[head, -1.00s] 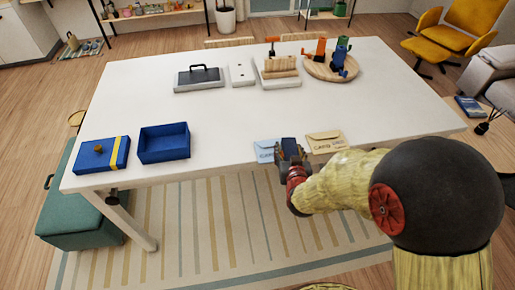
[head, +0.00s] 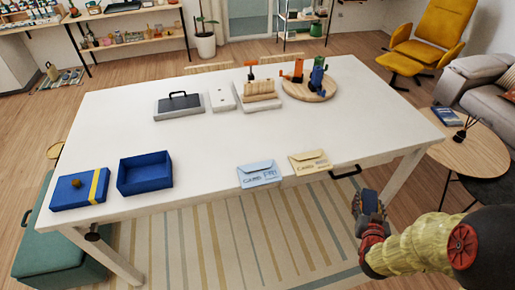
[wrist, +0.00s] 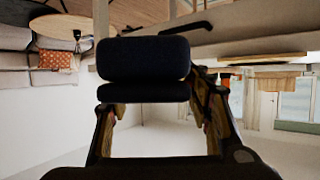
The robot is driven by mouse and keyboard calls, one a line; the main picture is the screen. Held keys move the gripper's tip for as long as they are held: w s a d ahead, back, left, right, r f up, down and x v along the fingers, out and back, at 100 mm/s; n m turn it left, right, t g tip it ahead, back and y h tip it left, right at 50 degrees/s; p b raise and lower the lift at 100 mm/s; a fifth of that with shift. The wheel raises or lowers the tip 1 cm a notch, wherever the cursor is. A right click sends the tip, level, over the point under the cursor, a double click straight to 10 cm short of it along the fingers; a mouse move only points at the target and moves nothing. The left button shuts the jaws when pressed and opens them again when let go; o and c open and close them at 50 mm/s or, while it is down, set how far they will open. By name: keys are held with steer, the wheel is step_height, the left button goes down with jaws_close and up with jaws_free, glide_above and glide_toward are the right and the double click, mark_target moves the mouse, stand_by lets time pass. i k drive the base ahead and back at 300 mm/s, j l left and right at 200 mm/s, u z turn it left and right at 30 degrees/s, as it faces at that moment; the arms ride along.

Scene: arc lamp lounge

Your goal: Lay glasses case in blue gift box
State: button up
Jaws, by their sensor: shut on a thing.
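The open blue gift box (head: 145,187) stands at the front left of the white table; the part of its inside that I see looks empty. Its blue lid (head: 68,191) with a yellow band lies to its left. My gripper (head: 369,208) is shut on the dark navy glasses case (head: 371,200), off the table's front edge at the right, far from the box. In the wrist view the case (wrist: 143,60) sits between the fingers of my gripper (wrist: 155,108). The fingers hide part of it in the head view.
A blue envelope (head: 260,174) and a tan envelope (head: 309,162) lie at the table's front edge. A drawer handle (head: 345,172) juts out near my gripper. The table's middle (head: 220,135) is clear.

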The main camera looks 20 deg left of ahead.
mark_target(146, 173)
steer(key=j+z, duration=0.35)
steer(key=k+j+z, duration=0.2)
steer(key=j+z, duration=0.15)
steer(key=k+j+z, duration=0.15)
steer(key=j+z, duration=0.25)
steer(key=k+j+z, duration=0.2)
steer(key=j+z, duration=0.15)
steer(key=k+j+z, duration=0.35)
steer(key=k+j, duration=0.3)
steer(key=k, duration=0.15)
steer(key=k+j+z, duration=0.15)
steer(key=k+j, duration=0.45)
steer(key=k, duration=0.3)
steer(key=k+j+z, duration=0.1)
steer(key=k+j, duration=0.2)
steer(key=k, duration=0.15)
